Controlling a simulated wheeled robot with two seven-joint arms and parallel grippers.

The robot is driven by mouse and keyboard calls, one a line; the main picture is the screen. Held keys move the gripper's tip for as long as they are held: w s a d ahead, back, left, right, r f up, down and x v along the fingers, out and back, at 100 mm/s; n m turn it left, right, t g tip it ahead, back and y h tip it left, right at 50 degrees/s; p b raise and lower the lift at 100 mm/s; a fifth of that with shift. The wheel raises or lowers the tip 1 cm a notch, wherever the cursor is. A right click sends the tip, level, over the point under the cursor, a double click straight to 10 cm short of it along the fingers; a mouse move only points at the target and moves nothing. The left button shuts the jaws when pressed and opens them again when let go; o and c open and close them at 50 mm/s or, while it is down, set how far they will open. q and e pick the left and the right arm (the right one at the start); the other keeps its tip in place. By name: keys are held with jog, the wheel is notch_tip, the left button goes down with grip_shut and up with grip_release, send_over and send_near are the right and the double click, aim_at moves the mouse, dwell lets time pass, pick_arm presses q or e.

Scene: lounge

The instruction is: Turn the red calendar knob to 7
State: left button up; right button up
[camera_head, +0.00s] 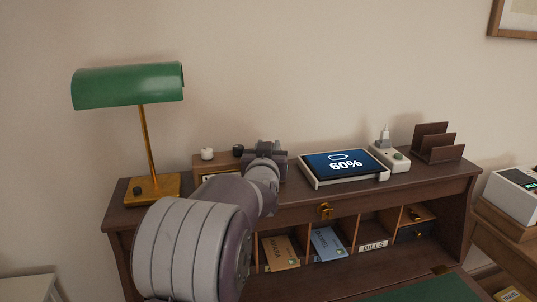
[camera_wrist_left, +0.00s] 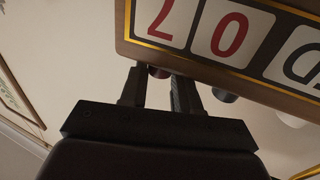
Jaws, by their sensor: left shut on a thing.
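The calendar is a small wooden box (camera_head: 212,160) on top of the desk, partly hidden behind my left arm in the head view. In the left wrist view its front (camera_wrist_left: 215,54) shows tilted cards with gold edging; two characters are red and one is dark, and the outer red one is cut off. The red knob (camera_wrist_left: 158,72) sits between the fingers of my left gripper (camera_wrist_left: 158,75), which is shut on it. In the head view my left gripper (camera_head: 266,150) hides the red knob. A black knob (camera_head: 238,149) and a white knob (camera_head: 207,153) show beside it. My right gripper is out of view.
A green lamp (camera_head: 128,86) stands left of the calendar. A tablet reading 60% (camera_head: 345,164) lies on a stand to the right, with a power strip (camera_head: 390,159) and a letter rack (camera_head: 437,144) beyond. Pigeonholes with envelopes (camera_head: 280,251) are below.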

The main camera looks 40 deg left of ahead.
pick_arm(q)
jog(key=o, duration=1.1)
jog(key=shift+r, duration=0.1)
jog(key=shift+c, duration=0.2)
jog(key=b+v, duration=0.1)
jog(key=v, duration=1.1)
jog(key=shift+s+d, duration=0.15)
jog(key=shift+s, duration=0.25)
